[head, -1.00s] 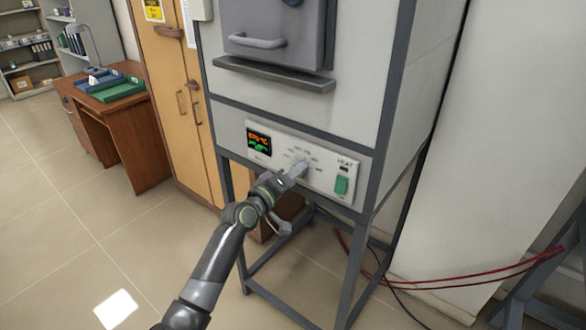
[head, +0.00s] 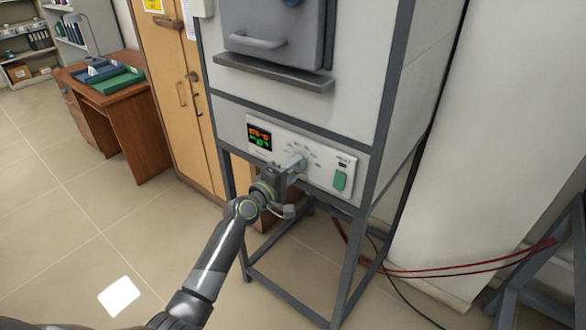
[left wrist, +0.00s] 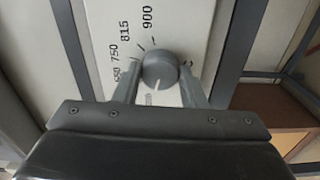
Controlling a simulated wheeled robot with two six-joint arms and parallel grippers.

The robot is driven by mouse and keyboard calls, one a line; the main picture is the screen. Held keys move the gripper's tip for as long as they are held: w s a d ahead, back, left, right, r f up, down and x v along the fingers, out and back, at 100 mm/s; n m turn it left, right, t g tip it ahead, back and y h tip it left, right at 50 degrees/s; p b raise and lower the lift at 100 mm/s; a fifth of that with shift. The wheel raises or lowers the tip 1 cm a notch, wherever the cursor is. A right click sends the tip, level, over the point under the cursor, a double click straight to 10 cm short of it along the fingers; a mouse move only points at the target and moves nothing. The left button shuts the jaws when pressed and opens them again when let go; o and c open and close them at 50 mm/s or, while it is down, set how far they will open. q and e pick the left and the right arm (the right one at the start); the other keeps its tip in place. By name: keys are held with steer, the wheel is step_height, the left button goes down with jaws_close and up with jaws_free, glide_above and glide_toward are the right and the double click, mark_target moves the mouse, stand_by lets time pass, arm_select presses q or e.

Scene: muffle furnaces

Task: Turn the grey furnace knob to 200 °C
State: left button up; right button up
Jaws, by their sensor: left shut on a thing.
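The furnace (head: 290,75) is a light grey cabinet on a dark frame, with a control panel (head: 320,172) below its door. The round grey knob (left wrist: 159,66) sits between the fingers of my left gripper (left wrist: 160,78) in the left wrist view. A white mark on the knob points toward the bottom of that picture. Printed numbers 750, 815 and 900 show beside the knob; other labels are hidden or hard to read. In the head view my left gripper (head: 296,163) is shut on the knob and covers most of it. My right gripper is out of view.
A lit display (head: 259,137) is left of the knob, its digits blurred; a green switch (head: 340,180) is right of it. The door handle (head: 257,42) and a ledge (head: 272,74) project above. Red cables (head: 460,267) run at right. The floor at left is clear.

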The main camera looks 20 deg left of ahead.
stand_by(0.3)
arm_select(q)
steer(key=o, duration=1)
steer(key=b+v, duration=0.1)
steer(key=v, duration=1.6)
steer(key=shift+s, duration=0.15)
steer(key=shift+a, duration=0.1)
